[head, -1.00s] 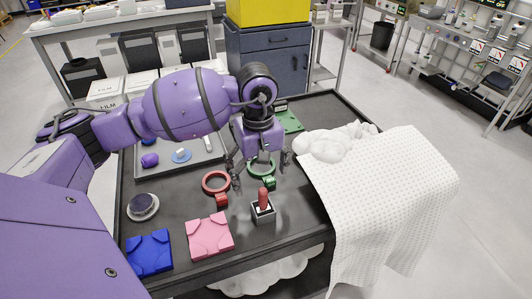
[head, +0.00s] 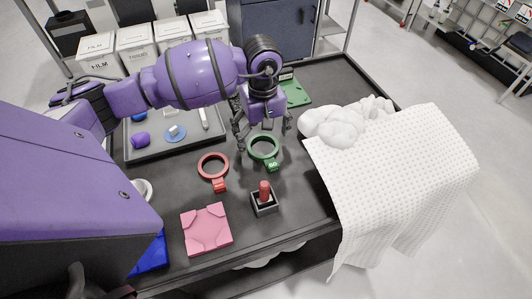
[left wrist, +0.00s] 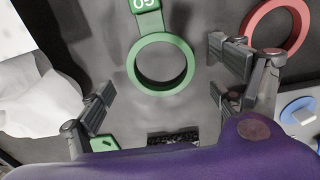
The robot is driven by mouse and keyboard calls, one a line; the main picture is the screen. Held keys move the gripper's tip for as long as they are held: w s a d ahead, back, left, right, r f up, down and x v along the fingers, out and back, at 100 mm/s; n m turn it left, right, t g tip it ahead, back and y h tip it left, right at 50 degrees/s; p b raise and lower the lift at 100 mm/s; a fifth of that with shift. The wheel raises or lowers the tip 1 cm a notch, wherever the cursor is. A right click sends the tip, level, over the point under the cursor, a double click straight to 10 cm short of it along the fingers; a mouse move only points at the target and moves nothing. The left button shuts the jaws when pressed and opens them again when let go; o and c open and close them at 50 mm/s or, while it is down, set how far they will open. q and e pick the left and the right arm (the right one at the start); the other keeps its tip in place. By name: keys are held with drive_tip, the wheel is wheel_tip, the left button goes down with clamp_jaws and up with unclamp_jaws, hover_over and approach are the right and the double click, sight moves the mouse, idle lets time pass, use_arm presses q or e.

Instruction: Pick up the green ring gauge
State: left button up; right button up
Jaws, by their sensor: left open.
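The green ring gauge (head: 263,150) lies flat on the dark table top (head: 300,215), its tag with white digits pointing toward the front. In the left wrist view the green ring gauge (left wrist: 161,87) lies ahead of and between the fingers. My left gripper (head: 262,135) is open and empty, pointing down above the far side of the ring. In the left wrist view its fingers (left wrist: 165,95) are spread wide to either side of the ring, with no clear contact. My right gripper is not seen.
A red ring gauge (head: 212,167) lies close to the left of the green one. A block with a red peg (head: 264,202) stands in front. A pink block (head: 207,229), a grey tray (head: 150,155) and a white cloth (head: 395,180) with a white lumpy bundle (head: 345,122) surround it.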

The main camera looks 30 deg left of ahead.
use_arm(q)
wheel_tip(320, 180, down, 2)
drive_tip(key=shift+w, duration=0.1)
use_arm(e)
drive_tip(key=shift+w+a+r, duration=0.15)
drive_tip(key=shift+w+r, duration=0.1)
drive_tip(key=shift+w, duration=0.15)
use_arm(q)
drive_tip(key=c, duration=1.3)
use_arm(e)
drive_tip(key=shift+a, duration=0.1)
use_arm(q)
drive_tip(key=shift+r, duration=0.15)
